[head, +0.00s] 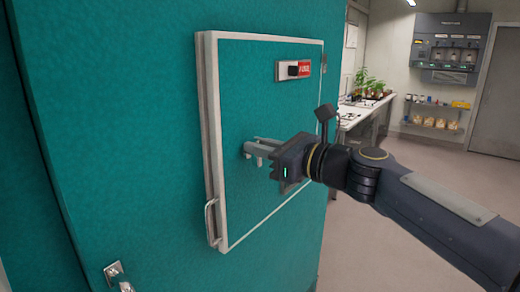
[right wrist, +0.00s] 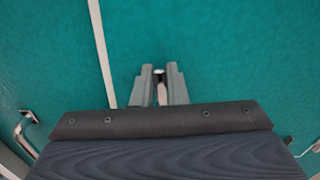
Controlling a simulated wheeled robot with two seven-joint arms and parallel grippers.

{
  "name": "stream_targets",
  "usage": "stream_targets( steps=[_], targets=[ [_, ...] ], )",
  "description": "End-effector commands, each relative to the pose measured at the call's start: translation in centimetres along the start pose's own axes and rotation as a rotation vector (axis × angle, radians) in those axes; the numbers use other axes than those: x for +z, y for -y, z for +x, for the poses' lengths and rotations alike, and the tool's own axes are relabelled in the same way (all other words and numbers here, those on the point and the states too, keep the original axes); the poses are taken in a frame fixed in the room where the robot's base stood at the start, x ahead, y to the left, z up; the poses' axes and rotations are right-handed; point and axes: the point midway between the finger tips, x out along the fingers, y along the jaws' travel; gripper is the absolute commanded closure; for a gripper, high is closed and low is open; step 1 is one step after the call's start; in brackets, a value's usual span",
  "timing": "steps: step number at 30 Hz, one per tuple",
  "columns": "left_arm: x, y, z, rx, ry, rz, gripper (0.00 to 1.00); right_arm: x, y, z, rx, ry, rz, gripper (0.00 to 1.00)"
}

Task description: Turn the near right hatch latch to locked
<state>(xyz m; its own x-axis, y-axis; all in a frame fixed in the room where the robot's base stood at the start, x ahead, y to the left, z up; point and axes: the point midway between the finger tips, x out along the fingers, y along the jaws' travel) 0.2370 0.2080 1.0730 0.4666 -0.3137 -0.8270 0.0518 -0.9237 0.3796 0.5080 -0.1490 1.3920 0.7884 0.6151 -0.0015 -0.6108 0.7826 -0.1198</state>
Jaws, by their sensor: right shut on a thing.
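The hatch (head: 235,95) is a teal panel with a white frame, set in a teal chamber wall. My right gripper (head: 252,150) reaches in from the right, its fingers against the middle of the hatch face. In the right wrist view its two grey fingers (right wrist: 160,78) are close together with a small pale piece, the latch (right wrist: 160,72), between them. The fingers hide most of the latch, so I cannot tell which way it is turned. My left gripper is not in view.
A switch plate with a red label (head: 304,69) sits on the upper hatch. A metal pull handle (head: 211,222) is at its lower left. A bench with plants (head: 368,88), a shelf (head: 432,110) and a wall unit (head: 452,50) stand behind. The floor at right is clear.

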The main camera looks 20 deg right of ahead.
Motion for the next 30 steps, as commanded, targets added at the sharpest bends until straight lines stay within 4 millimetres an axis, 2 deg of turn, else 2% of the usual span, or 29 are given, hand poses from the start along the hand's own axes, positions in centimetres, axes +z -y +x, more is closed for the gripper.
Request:
stream_targets(
  steps=[30],
  targets=[
    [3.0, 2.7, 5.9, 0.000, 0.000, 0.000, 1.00, -1.2, -1.6, 0.1, 0.003, 0.002, -0.942, 1.00]
  ],
)
